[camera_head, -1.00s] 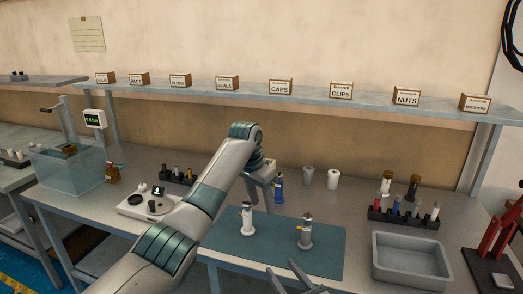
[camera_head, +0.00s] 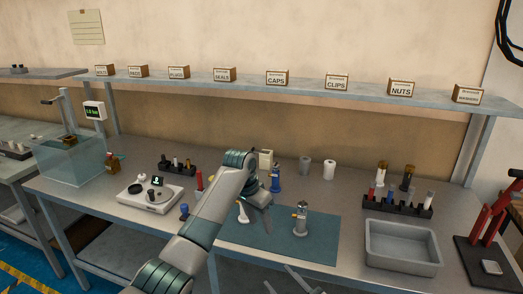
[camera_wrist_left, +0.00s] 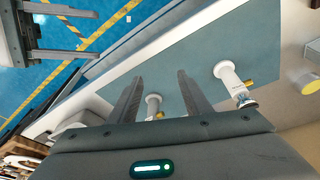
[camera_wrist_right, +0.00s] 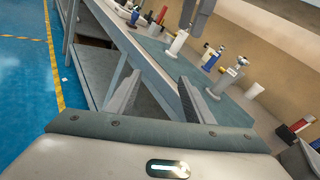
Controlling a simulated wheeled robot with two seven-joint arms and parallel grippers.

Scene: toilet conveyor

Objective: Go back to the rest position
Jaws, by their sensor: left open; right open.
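My left gripper (camera_head: 264,212) is open and empty over the mat, partly hidden behind my forearm. Its spread fingers also show in the left wrist view (camera_wrist_left: 156,92), with a white fitting visible beyond them. My right gripper (camera_head: 290,286) is open and empty at the bottom edge of the head view, in front of the table. In the right wrist view its fingers (camera_wrist_right: 155,95) are apart with nothing between them.
A blue-grey mat (camera_head: 325,245) holds a grey-white fitting (camera_head: 301,218) and a white one (camera_head: 243,212) close to my left gripper. A blue fitting (camera_head: 275,180) stands behind. A grey bin (camera_head: 402,262), a tube rack (camera_head: 398,206) and a scale (camera_head: 150,197) flank the mat.

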